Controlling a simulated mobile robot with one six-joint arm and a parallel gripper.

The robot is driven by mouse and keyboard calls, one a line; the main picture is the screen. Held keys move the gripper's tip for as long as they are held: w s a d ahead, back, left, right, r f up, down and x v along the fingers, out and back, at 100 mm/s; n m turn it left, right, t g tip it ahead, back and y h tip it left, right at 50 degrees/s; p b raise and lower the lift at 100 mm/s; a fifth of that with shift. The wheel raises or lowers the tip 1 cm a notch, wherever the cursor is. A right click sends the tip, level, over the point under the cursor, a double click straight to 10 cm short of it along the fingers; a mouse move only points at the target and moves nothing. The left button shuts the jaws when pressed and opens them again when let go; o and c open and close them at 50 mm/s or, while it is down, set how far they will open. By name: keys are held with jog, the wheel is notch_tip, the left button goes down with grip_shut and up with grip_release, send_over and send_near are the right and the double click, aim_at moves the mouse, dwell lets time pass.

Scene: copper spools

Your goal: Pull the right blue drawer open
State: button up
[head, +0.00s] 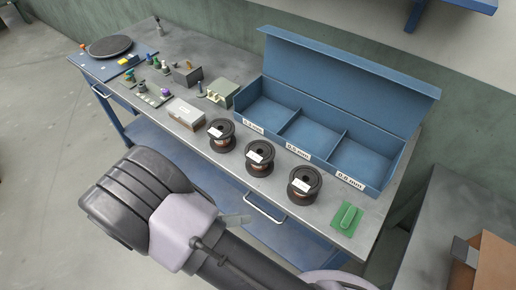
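The grey workbench (222,166) has bar handles along its front edge. The right drawer's pale handle (265,208) sits below the spools, and its front looks flush with the bench, though my arm and the bench edge hide much of it. The left handle (101,91) is at the far left of the front edge. My dark and lilac arm crosses the foreground just in front of the right handle. A small grey piece beside the arm, left of the right handle, may be part of my gripper. I cannot make out its fingers or any contact with the handle.
Three dark spools (260,158) stand near the front edge. Behind them is an open blue compartment box (350,72) with labels. A green pad (347,218) lies at the right corner. A blue lower shelf (165,143) runs underneath. An open cardboard box (491,262) is at lower right.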

aim_at(262, 211)
jog(key=s+a+f+n+t+y+p, duration=0.1)
jog(key=s+f+n+t, duration=0.3)
jog(key=n, duration=0.3)
jog(key=s+a+f+n+t+p, duration=0.1)
jog(key=a+f+n+t, duration=0.1)
jog(key=f+n+t, duration=0.3)
jog(key=shift+n+g, duration=0.7)
jog(key=x, duration=0.6)
jog(key=f+b+x, duration=0.1)
jog(key=x, duration=1)
jog(key=shift+w+f+b, duration=0.2)
jog(key=shift+f+b, duration=0.1)
jog(key=shift+b, duration=0.1)
grip_shut()
